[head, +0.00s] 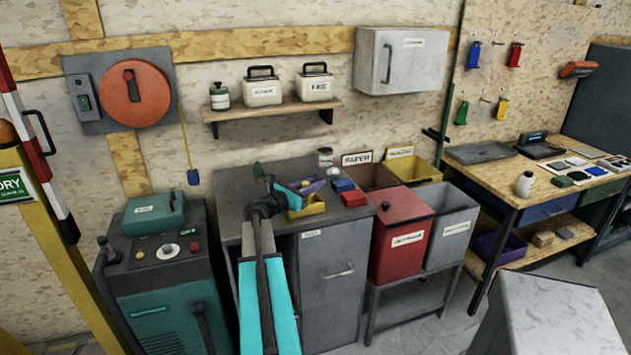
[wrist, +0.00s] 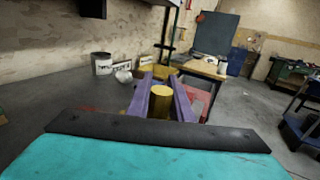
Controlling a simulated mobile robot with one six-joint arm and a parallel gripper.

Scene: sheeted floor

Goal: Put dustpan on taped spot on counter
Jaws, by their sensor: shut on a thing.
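My gripper (head: 308,187) is over the grey cabinet counter (head: 234,183) in the head view. Its purple fingers also show in the wrist view (wrist: 163,82), closed around a yellow cylindrical part (wrist: 160,102), which looks like the dustpan's handle. In the head view the yellow dustpan (head: 307,207) shows just below the fingers, near the counter's front edge. I cannot tell whether it touches the counter. The taped spot is not clearly visible; my arm and the dustpan cover part of the counter top.
A red bin (head: 402,235) and a grey bin (head: 451,226) stand to the right. A shelf (head: 272,109) hangs above. The counter's left part looks clear.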

